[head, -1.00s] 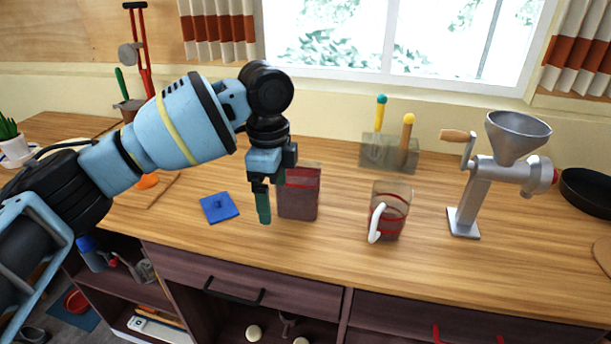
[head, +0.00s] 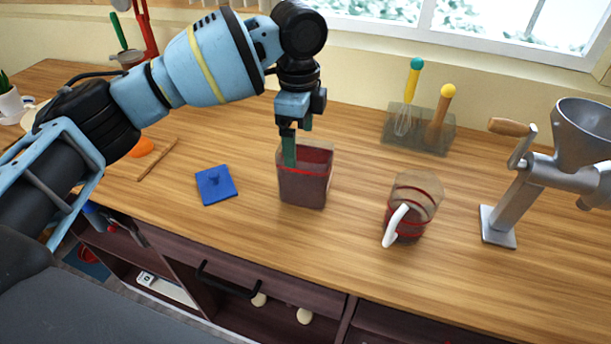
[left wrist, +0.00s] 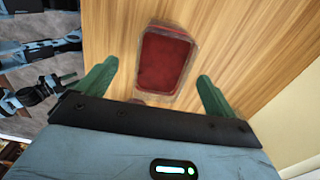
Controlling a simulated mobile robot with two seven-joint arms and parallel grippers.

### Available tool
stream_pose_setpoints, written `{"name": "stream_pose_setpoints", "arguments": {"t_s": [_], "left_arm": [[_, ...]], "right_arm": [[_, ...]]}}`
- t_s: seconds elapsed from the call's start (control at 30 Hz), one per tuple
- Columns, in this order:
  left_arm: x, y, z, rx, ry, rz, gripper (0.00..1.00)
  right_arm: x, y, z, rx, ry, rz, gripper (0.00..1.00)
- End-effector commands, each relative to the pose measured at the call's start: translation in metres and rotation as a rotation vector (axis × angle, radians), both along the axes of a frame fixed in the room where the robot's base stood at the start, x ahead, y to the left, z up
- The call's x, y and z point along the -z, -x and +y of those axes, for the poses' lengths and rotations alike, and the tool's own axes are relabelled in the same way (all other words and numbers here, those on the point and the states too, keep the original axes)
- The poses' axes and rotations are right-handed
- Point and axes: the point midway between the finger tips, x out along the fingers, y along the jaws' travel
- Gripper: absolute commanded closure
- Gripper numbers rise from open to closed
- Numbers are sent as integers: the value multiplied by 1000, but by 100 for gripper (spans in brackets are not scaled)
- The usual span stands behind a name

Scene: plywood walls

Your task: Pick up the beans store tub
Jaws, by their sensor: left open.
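The beans store tub (head: 305,186) is a clear, squarish tub with dark red contents, standing open and upright on the wooden counter. A blue square lid with a knob (head: 215,184) lies flat to its left. My left gripper (head: 297,143) is open and points down at the tub's top; one green finger overlaps its rear left rim in the head view. In the left wrist view the tub (left wrist: 165,62) shows from above, ahead of and between the open fingers (left wrist: 156,80). I cannot tell whether a finger touches it. My right gripper is not in view.
A clear jug with red bands and a white handle (head: 411,208) stands right of the tub. A metal grinder (head: 510,195) is farther right. A utensil holder (head: 418,131) stands behind. Counter (head: 350,235) between tub and jug is clear.

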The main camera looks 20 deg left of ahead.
Motion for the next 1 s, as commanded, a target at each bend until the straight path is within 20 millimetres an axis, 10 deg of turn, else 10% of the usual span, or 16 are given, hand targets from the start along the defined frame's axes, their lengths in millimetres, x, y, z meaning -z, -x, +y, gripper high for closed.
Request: {"name": "stream_pose_setpoints", "arguments": {"t_s": [0.9,1.0], "left_arm": [[57,-3,-9,0,0,-3,7],[57,-3,-9,0,0,-3,20]], "right_arm": [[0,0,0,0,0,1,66],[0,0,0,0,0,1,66]]}}
